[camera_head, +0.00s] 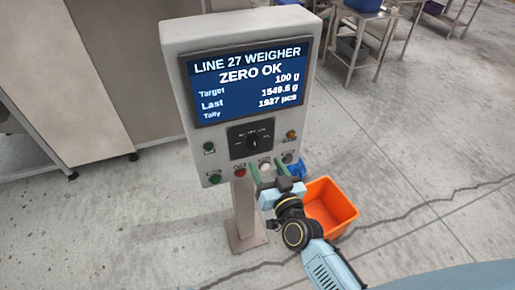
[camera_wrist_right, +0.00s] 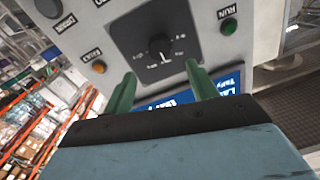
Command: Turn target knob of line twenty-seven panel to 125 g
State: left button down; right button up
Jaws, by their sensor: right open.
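The line 27 panel (camera_head: 185,60) stands on a post, and its screen (camera_head: 250,82) reads "ZERO OK" and Target 100 g. The target knob (camera_head: 253,141) is a black dial on a dark square plate below the screen; it also shows in the wrist view (camera_wrist_right: 160,54), upside down. My right gripper (camera_head: 266,167) is open, its green fingers in front of the panel's lower edge, below the knob. In the wrist view the fingers (camera_wrist_right: 161,78) are spread to either side of the knob's plate, with nothing between them. My left gripper is out of view.
A green button (camera_head: 209,147) and an orange one (camera_head: 291,135) flank the knob. A red button (camera_head: 240,173) and others line the row below, close to my fingers. An orange bin (camera_head: 335,205) stands on the floor behind my right arm.

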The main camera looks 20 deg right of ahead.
aim_at(256, 146)
jog(key=w, duration=0.7)
jog(key=shift+a, duration=0.3)
jog(key=shift+c, duration=0.5)
jog(key=c, duration=0.9)
jog(key=shift+m, duration=0.3)
jog(key=m, duration=0.3)
jog(key=shift+f+m+b, duration=0.1)
jog(key=shift+m+b, duration=0.2)
jog(key=shift+b, duration=0.1)
jog(key=shift+d+m+b, duration=0.1)
jog(key=shift+m+b, duration=0.35)
jog(key=shift+m, duration=1.85)
